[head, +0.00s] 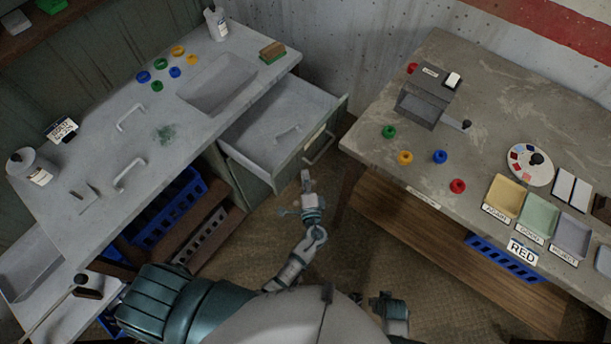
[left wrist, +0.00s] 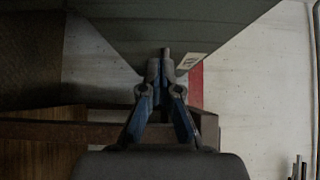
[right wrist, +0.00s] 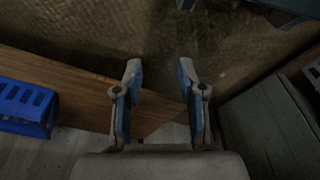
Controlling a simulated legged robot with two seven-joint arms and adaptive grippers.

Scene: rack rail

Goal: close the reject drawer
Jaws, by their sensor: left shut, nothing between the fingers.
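The reject drawer (head: 275,112) is pulled out from under the left bench in the head view. Its front carries a bar handle (head: 319,150) and a small label. My left gripper (head: 306,175) is shut and empty, just below the drawer front near the handle. In the left wrist view, the shut fingertips (left wrist: 161,66) are at the dark drawer front (left wrist: 165,28), beside its label; I cannot tell whether they touch. My right gripper (right wrist: 161,75) is open and empty, low over the floor, away from the drawer; it also shows in the head view (head: 376,301).
A grey handle-like piece (head: 287,131) lies in the drawer. The left bench (head: 150,120) holds a sink, rings and bottles. The right table (head: 470,125) stands close to the drawer's right side, with a narrow floor gap between. Blue crates (head: 170,212) sit beneath the left bench.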

